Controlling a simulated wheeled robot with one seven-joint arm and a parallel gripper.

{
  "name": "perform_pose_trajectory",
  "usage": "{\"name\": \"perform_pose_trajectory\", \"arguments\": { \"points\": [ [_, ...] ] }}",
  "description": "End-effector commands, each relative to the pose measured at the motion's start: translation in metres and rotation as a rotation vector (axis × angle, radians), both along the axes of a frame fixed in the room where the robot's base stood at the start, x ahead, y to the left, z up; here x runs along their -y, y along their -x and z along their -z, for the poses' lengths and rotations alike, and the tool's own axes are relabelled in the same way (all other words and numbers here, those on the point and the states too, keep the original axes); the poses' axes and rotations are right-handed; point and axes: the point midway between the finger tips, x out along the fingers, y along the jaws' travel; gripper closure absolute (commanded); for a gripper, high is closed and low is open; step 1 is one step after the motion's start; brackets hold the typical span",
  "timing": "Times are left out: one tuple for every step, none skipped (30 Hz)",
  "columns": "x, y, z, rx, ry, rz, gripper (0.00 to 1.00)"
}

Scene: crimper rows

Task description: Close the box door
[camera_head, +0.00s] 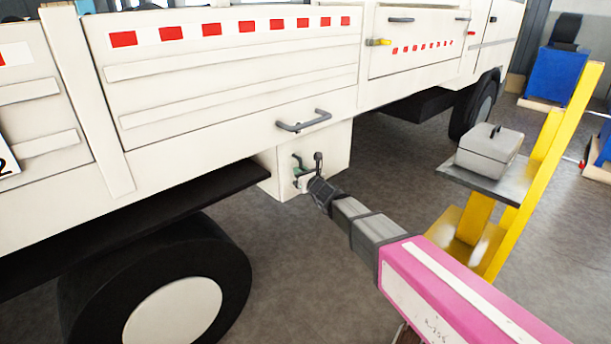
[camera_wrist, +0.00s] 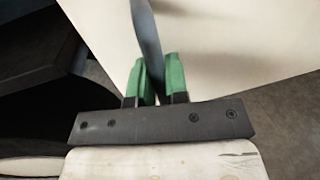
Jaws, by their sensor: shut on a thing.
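A white box (camera_head: 333,150) hangs under the truck's side. Its front face is partly hidden by my gripper, and I cannot tell how far its door stands open. My gripper (camera_head: 300,171) is at the lower front of this box, with green fingers. In the wrist view my gripper (camera_wrist: 151,82) is shut on a grey handle (camera_wrist: 146,32), which rises between the two green fingers in front of a pale flat panel (camera_wrist: 215,50). A small dark grey part also shows beside the fingers in the head view.
A white truck body (camera_head: 220,75) with red markings and a grey side handle (camera_head: 303,122) stands above the box. A wheel (camera_head: 175,310) is at lower left. A yellow stand (camera_head: 545,150) with a grey case (camera_head: 489,150) is at right. Grey floor lies between.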

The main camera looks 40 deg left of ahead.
Motion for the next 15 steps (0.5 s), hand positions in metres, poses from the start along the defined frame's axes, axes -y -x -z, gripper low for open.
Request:
{"name": "perform_pose_trajectory", "arguments": {
  "points": [
    [-0.0025,0.0004,0.0004,0.006,0.004,0.002,1.00],
    [-0.0034,0.0003,0.0003,0.006,0.003,0.004,1.00],
    [-0.0043,0.0003,0.0002,0.006,0.002,0.006,1.00],
    [-0.0050,0.0002,0.0002,0.006,0.002,0.006,1.00],
    [-0.0055,0.0002,0.0001,0.006,0.003,0.007,1.00],
    [-0.0061,0.0002,0.0000,0.007,0.002,0.007,1.00],
    [-0.0065,0.0001,0.0000,0.008,0.002,0.007,1.00],
    [-0.0069,0.0001,-0.0001,0.008,0.002,0.007,1.00],
    [-0.0073,0.0000,-0.0001,0.008,0.002,0.007,1.00],
    [-0.0074,0.0000,-0.0002,0.008,0.001,0.007,1.00],
    [-0.0077,-0.0001,-0.0002,0.009,0.002,0.006,1.00],
    [-0.0080,-0.0002,-0.0003,0.009,0.002,0.006,1.00],
    [-0.0082,-0.0002,-0.0003,0.009,0.002,0.006,1.00],
    [-0.0084,-0.0003,-0.0003,0.009,0.001,0.006,1.00],
    [-0.0086,-0.0004,-0.0004,0.009,0.001,0.005,1.00]
  ]
}}
